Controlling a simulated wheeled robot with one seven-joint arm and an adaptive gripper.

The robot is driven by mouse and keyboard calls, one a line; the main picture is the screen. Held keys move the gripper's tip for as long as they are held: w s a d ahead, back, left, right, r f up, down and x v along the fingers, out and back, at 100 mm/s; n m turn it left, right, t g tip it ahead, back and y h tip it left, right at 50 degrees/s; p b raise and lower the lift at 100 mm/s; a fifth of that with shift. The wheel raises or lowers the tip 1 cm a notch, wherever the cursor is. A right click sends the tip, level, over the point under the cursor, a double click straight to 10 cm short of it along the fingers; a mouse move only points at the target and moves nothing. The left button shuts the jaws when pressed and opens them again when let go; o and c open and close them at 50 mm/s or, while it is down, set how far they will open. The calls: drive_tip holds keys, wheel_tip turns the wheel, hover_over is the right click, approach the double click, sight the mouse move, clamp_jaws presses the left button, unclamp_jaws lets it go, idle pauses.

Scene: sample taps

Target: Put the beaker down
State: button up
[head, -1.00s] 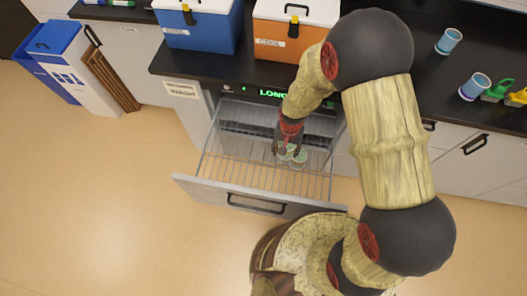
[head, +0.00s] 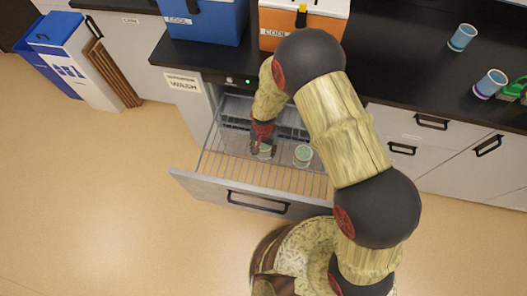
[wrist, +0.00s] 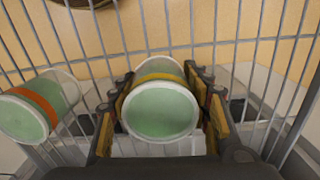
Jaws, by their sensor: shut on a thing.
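The beaker (wrist: 160,113) in my gripper has a pale green face, a white rim and a yellow band. In the wrist view my gripper (wrist: 160,90) is shut on it, with one finger on each side. The head view shows this beaker (head: 265,153) and my gripper (head: 262,145) small, over the wire rack of the pulled-out drawer. I cannot tell whether the beaker touches the wires. A second beaker with an orange band (wrist: 42,104) is apart from it, left in the wrist view; in the head view this beaker (head: 303,155) is to the right.
The open drawer's wire rack (head: 265,181) has free room at its left and front. Its front panel (head: 240,197) faces the floor space. A blue cooler (head: 205,24), an orange cooler (head: 290,38) and cups (head: 462,37) stand on the black counter above.

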drive_tip(key=shift+f, duration=0.25)
drive_tip(key=shift+f, duration=0.15)
drive_tip(key=o, duration=1)
drive_tip(key=shift+o, duration=0.4)
